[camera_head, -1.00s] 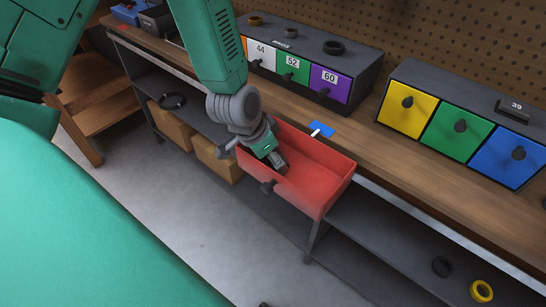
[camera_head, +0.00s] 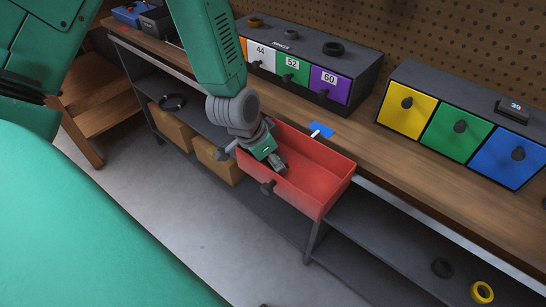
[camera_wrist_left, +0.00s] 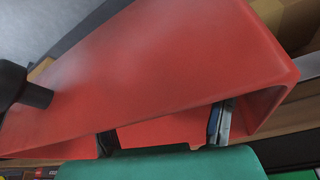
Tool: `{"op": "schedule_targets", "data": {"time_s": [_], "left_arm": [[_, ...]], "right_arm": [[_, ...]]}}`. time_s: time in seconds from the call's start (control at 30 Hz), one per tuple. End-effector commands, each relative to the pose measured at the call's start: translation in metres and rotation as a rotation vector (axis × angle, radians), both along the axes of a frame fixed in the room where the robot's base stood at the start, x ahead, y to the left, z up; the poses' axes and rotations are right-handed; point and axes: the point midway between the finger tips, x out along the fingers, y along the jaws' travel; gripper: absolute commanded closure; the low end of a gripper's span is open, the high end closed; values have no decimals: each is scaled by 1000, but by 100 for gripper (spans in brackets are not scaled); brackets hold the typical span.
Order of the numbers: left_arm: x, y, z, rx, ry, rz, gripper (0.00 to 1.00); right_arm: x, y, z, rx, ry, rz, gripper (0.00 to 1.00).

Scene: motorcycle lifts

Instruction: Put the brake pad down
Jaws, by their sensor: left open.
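My left gripper (camera_head: 277,163) reaches down inside an open-topped red drawer (camera_head: 318,195) that juts out from the front of the workbench. In the left wrist view, the gripper (camera_wrist_left: 163,132) has its two dark fingers well apart, and the red drawer (camera_wrist_left: 150,70) fills most of the picture. I see no brake pad that I can clearly make out. The drawer floor under the gripper is partly hidden by its fingers and wrist. My right gripper is not in view.
The wooden bench top (camera_head: 365,150) holds a small blue item (camera_head: 321,130) behind the drawer. A cabinet with numbered drawers (camera_head: 330,84) and one with yellow, green and blue drawers (camera_head: 458,127) stand at the back. Cardboard boxes (camera_head: 215,160) and rings (camera_head: 482,291) sit on the lower shelf.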

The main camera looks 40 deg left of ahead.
Motion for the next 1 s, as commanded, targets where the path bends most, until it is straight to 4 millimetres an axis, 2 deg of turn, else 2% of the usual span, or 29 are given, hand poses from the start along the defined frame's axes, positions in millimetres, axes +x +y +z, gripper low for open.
{"op": "schedule_targets", "data": {"time_s": [0.13,0.27,0.5,0.7,0.83,1.0], "left_arm": [[0,0,3,-1,0,0,38],[-4,2,17,0,-3,0,38],[-22,8,66,-1,-6,1,38],[-35,13,99,1,-5,0,38],[-40,15,110,0,-3,0,38],[-43,16,114,-1,-1,1,38]], "right_arm": [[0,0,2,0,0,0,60],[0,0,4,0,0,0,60],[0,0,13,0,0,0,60],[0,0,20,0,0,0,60],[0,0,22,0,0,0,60],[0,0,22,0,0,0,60]]}}
